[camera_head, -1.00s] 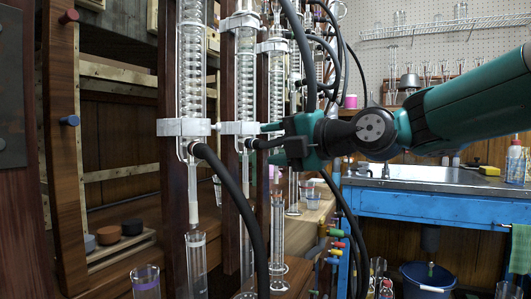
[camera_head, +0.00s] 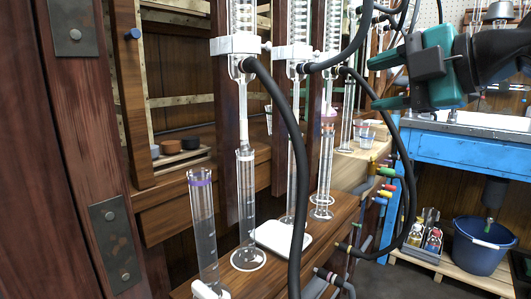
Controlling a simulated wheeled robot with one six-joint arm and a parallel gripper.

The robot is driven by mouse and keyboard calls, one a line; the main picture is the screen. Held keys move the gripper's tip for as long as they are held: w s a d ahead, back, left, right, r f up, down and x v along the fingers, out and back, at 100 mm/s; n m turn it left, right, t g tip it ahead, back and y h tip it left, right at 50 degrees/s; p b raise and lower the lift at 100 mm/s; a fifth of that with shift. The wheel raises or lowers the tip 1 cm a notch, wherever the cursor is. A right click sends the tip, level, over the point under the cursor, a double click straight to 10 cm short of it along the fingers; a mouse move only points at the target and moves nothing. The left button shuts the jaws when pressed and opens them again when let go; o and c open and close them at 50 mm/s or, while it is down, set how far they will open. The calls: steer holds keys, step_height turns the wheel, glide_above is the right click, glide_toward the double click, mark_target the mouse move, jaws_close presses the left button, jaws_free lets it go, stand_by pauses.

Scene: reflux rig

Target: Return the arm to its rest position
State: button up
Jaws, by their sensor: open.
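My gripper (camera_head: 385,82) is at the upper right, with its two teal fingers pointing left. The fingers are apart and nothing shows between them. It is to the right of the glass columns of the rig, near a black hose (camera_head: 365,85) that passes close to its fingertips in the picture. I cannot tell whether they touch. My arm runs off the right edge, and most of it is out of view.
Glass cylinders (camera_head: 205,240) stand on the wooden bench (camera_head: 160,224) at the front. A black hose (camera_head: 290,140) hangs down before the columns. A blue sink table (camera_head: 470,155) and a blue bucket (camera_head: 480,250) are at the right. White clamps (camera_head: 235,45) hold the columns.

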steer(key=s+a+f+m+g+h+p, duration=0.25)
steer(key=s+f+m+g+p, duration=0.35)
steer(key=s+m, duration=0.35)
steer(key=s+a+f+m+g+h+p, duration=0.1)
steer(key=s+f+m+g+h+p, duration=0.2)
steer(key=s+f+m+g, duration=0.45)
step_height(320, 180, up, 37)
steer(key=s+t+p, duration=0.1)
steer(key=t+p, duration=0.1)
steer(key=p, duration=3.5)
steer(key=shift+s+a+f, duration=0.2)
steer(key=shift+s+a, duration=0.05)
steer(key=shift+s, duration=0.05)
